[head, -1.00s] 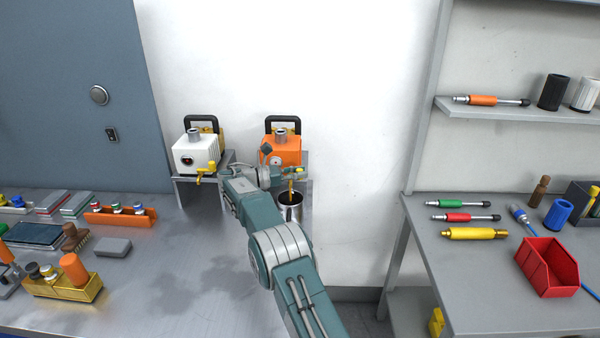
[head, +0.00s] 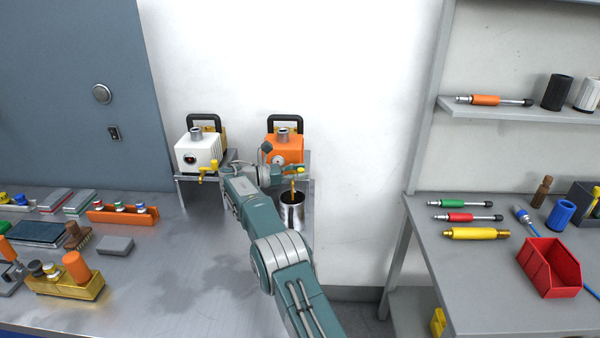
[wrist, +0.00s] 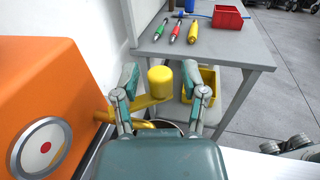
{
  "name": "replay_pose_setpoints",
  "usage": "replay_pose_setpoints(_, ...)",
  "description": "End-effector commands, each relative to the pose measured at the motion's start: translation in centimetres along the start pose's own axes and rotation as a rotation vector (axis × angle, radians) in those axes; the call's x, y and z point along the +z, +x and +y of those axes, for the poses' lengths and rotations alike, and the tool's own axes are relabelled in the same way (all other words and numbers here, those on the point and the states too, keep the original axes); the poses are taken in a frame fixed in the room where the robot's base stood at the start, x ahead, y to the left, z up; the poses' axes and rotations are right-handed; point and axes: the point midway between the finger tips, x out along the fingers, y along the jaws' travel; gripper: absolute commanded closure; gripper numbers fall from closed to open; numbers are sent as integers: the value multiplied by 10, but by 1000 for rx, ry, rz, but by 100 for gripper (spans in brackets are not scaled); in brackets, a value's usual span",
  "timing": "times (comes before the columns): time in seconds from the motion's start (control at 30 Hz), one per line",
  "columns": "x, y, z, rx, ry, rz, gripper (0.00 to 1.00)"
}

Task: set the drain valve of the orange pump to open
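The orange pump (head: 284,148) stands on a raised stand against the wall, beside a white pump. In the wrist view the orange pump (wrist: 40,75) fills the left side, with its round gauge. Its yellow drain valve has a lever (wrist: 142,104) pointing out to the right, ending in an upright round knob (wrist: 160,80). My gripper (wrist: 160,84) is open, with one finger on each side of the knob and gaps showing. In the head view my gripper (head: 288,171) is in front of the pump, partly covering the valve. The yellow spout (head: 293,188) points down over a metal cup (head: 292,212).
The white pump (head: 197,152) with its own yellow valve stands close on the left. A steel bench (head: 180,270) with trays is at left. A grey table (head: 480,270) with coloured tools and a red bin (head: 547,268) is at right. Bare wall lies between.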

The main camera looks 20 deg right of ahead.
Motion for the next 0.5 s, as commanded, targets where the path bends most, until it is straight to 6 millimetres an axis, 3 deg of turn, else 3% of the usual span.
replay_pose_setpoints(0.5,1,2,0,21,-1,0,35)
